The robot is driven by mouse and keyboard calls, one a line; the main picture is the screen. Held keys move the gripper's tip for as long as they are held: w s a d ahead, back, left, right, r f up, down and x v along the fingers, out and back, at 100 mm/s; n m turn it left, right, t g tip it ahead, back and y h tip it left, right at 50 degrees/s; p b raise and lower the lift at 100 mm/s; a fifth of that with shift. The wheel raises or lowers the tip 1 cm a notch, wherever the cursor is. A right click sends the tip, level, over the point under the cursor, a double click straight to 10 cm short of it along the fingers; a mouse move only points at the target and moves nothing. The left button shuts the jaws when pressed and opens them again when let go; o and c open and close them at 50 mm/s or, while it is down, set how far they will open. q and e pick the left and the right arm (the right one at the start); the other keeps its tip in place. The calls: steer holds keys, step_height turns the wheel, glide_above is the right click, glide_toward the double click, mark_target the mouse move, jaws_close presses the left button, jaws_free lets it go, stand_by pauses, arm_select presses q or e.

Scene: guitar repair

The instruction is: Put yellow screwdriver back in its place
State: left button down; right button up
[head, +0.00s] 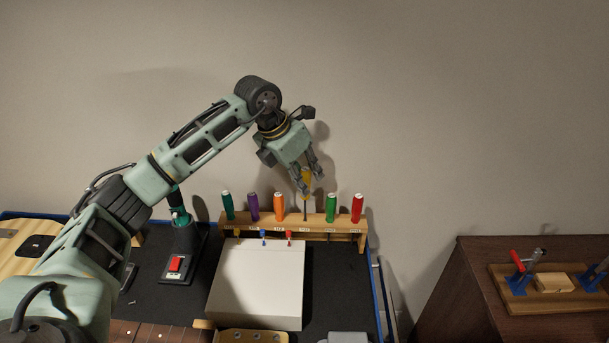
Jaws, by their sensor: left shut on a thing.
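The yellow screwdriver (307,181) is upright, its handle partly hidden by the fingers. My left gripper (307,184) is shut on that handle, above the wooden rack. The dark shaft points down at the wooden rack (268,222), in the gap between the orange screwdriver (279,205) and the green screwdriver (331,206). I cannot tell whether its tip is inside a hole. The rack also holds a teal screwdriver (228,204), a purple screwdriver (253,206) and a red screwdriver (357,207). My right gripper is not in view.
A white box (258,282) lies in front of the rack, with small blue and red pieces near its back edge. A black stand with a red switch (175,264) is left of it. A brown cabinet (456,290) with clamps stands at right.

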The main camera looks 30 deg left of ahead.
arm_select(q)
steer(key=shift+f+b, duration=0.3)
steer(key=shift+f, duration=0.4)
steer(key=shift+f+b, duration=0.85)
steer(key=shift+f, duration=0.15)
steer(key=shift+f+b, duration=0.35)
steer(key=shift+f, duration=0.25)
steer(key=shift+f+b, duration=1.15)
steer(key=shift+f, duration=0.3)
